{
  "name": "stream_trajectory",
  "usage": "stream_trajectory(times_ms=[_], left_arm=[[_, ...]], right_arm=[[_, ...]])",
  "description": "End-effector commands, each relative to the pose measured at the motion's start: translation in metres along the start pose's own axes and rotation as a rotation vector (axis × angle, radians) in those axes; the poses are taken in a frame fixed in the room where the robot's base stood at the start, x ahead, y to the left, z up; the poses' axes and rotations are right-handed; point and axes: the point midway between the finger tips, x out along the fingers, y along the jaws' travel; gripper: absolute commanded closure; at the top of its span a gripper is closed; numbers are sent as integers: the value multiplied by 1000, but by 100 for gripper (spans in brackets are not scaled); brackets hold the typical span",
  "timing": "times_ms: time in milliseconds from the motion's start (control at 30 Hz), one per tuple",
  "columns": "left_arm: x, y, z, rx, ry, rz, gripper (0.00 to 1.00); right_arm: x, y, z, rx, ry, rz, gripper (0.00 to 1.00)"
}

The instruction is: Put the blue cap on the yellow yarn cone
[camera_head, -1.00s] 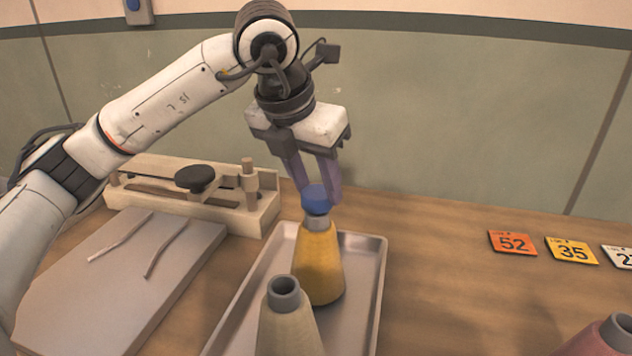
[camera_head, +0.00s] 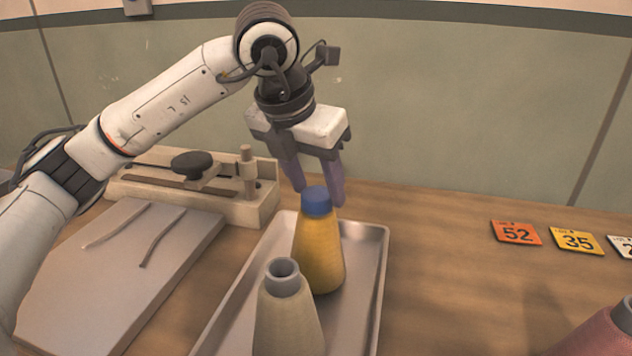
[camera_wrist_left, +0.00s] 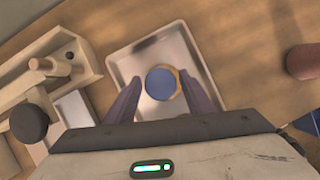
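The yellow yarn cone (camera_head: 320,255) stands upright on the metal tray (camera_head: 372,262). The blue cap (camera_head: 316,200) sits on top of the cone, covering its grey tip. In the left wrist view the cap (camera_wrist_left: 161,83) shows from above as a blue disc with a thin yellow edge of the cone around it. My left gripper (camera_head: 319,197) is around the level of the cap's top, with its purple fingers apart. In the left wrist view the fingers (camera_wrist_left: 160,98) stand on either side of the cap, with gaps visible. My right gripper is not in view.
A cream yarn cone (camera_head: 287,315) with an open grey top stands in front. A wooden fixture (camera_head: 225,205) and a grey board (camera_head: 120,265) lie left. Number tags (camera_head: 516,233) and a pink cone (camera_head: 605,335) are right. Bare table lies between.

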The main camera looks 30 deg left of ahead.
Motion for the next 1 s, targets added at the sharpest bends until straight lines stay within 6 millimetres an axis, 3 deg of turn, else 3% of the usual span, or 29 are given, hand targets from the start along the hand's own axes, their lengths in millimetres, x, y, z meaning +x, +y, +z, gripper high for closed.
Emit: stream_trajectory(times_ms=[467, 533, 600, 800, 1000], left_arm=[[-1, 0, 0, 0, 0, 0, 39], [-1, 0, 0, 0, 0, 0, 39], [-16, 0, 2, 0, -6, 0, 39], [-61, 0, 2, 0, -6, 0, 39], [-93, 0, 2, 0, -3, 1, 39]], right_arm=[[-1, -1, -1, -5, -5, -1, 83], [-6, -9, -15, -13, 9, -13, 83], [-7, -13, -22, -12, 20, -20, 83], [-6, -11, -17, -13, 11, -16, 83], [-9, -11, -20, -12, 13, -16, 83]])
